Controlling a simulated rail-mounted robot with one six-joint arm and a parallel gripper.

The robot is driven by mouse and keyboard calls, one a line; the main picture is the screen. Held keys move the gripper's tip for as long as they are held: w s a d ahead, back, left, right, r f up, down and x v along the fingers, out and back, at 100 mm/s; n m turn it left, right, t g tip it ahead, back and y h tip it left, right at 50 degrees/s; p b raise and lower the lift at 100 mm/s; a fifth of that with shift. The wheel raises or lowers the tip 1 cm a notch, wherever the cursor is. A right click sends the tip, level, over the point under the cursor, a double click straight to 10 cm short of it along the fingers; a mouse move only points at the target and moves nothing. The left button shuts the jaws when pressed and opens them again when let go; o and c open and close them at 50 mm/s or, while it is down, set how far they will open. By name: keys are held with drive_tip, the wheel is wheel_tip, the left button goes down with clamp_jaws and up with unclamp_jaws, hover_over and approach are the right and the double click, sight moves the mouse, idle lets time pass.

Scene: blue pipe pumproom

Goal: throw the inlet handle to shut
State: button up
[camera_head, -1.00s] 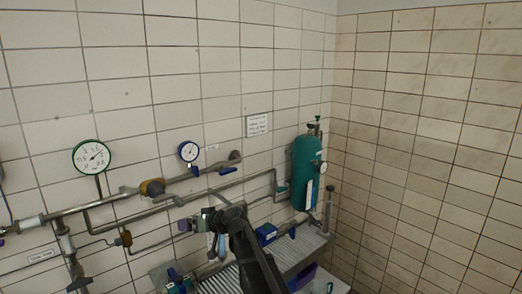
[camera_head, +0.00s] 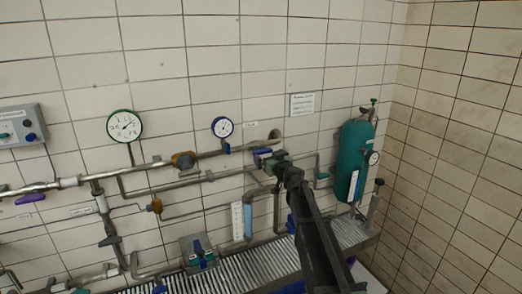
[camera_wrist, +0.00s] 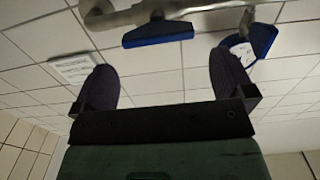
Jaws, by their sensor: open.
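A blue lever handle (camera_wrist: 158,33) on a grey pipe shows in the wrist view, lying nearly level across the gap ahead of my fingers. No readable label confirms that it is the inlet handle. My gripper (camera_wrist: 165,85) is open and empty, its two dark fingers spread and apart from the handle. In the head view my gripper (camera_head: 262,158) is at the right end of the upper wall pipe (camera_head: 212,154), below the small blue-rimmed gauge and to its right. It largely hides the lever there, and contact cannot be told from that view.
The blue-rimmed gauge (camera_head: 222,127) is close to the right finger in the wrist view (camera_wrist: 240,47). A green-rimmed gauge (camera_head: 124,126), a yellow valve (camera_head: 183,160) and a control box (camera_head: 22,130) are left. A teal cylinder (camera_head: 354,160) stands right, above a ribbed bench (camera_head: 235,272).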

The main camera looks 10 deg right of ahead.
sight(262, 148)
drive_tip(key=x, duration=0.8)
drive_tip(key=shift+w+f, duration=0.1)
drive_tip(key=shift+w, duration=0.1)
drive_tip(key=shift+s+d, duration=0.1)
drive_tip(key=c, duration=0.6)
drive_tip(key=shift+c, duration=0.2)
drive_tip(key=shift+m, duration=0.4)
drive_tip(key=m, duration=0.3)
drive_tip(key=shift+d+m, duration=0.1)
drive_tip(key=shift+m, duration=0.2)
drive_tip(key=m, duration=0.4)
drive_tip(key=shift+f, duration=0.1)
drive_tip(key=m, duration=0.5)
drive_tip(key=shift+d+f, duration=0.1)
drive_tip(key=shift+d, duration=0.05)
drive_tip(key=m, duration=0.4)
drive_tip(key=shift+f+m+b, duration=0.1)
drive_tip(key=shift+m+b, duration=0.2)
drive_tip(key=shift+b, duration=0.05)
